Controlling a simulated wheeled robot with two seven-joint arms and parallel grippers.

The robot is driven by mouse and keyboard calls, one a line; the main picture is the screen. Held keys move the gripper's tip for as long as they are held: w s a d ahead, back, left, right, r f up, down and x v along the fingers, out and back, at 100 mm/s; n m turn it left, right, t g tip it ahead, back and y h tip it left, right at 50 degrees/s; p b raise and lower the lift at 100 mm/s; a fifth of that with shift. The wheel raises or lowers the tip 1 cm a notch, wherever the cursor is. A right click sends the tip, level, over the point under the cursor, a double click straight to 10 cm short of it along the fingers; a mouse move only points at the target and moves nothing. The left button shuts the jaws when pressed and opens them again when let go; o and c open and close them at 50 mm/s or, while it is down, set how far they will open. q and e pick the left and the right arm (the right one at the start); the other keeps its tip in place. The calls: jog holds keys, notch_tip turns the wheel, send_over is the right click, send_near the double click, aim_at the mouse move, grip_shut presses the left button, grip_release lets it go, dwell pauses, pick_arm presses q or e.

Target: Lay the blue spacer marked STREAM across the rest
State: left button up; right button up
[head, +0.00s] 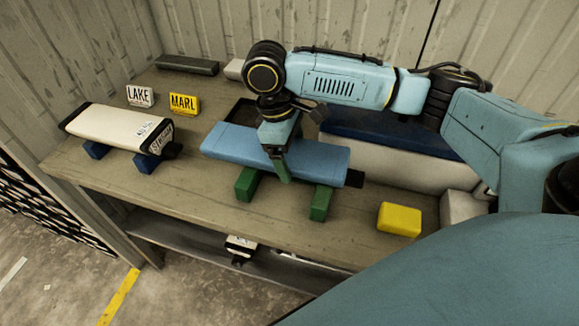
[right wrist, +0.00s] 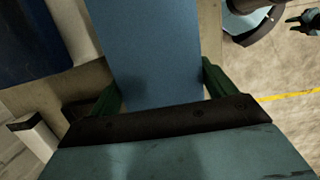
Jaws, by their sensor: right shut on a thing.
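A long blue spacer (head: 232,143) lies level across two green blocks of the rest (head: 320,202), (head: 246,184). Whether it bears on them or is just above cannot be told. No word is readable on it. My right gripper (head: 281,160) comes down from above and is shut on the spacer near its middle.
A cream block (head: 105,122) lies on blue supports (head: 96,150) at the left. LAKE (head: 140,96) and MARL (head: 184,103) plates stand behind. A yellow block (head: 399,219) sits at the front right. A dark grey bar (head: 187,65) lies at the back. The bench (head: 190,200) is clear at the front left.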

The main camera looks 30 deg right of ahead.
jog(key=x, duration=0.4)
jog(key=shift+w+a+f+b, duration=0.1)
jog(key=shift+w+a+b, duration=0.2)
jog(key=shift+w+b, duration=0.05)
jog(key=shift+w+f, duration=0.1)
jog(key=shift+f, duration=0.1)
pick_arm(q)
jog(key=shift+w+d+f, duration=0.1)
jog(key=shift+w+f, duration=0.05)
jog(key=shift+w, duration=0.4)
jog(key=shift+w+f, duration=0.1)
jog(key=shift+w, duration=0.45)
jog(key=shift+r, duration=0.15)
pick_arm(e)
jog(key=o, duration=1.1)
jog(key=shift+f, duration=0.15)
jog(key=shift+c, duration=0.2)
pick_arm(q)
jog(key=shift+s, duration=0.3)
jog(key=shift+r+p, duration=0.9)
jog(key=shift+p, duration=0.25)
pick_arm(e)
jog(key=v, duration=1.2)
jog(key=shift+r, duration=0.25)
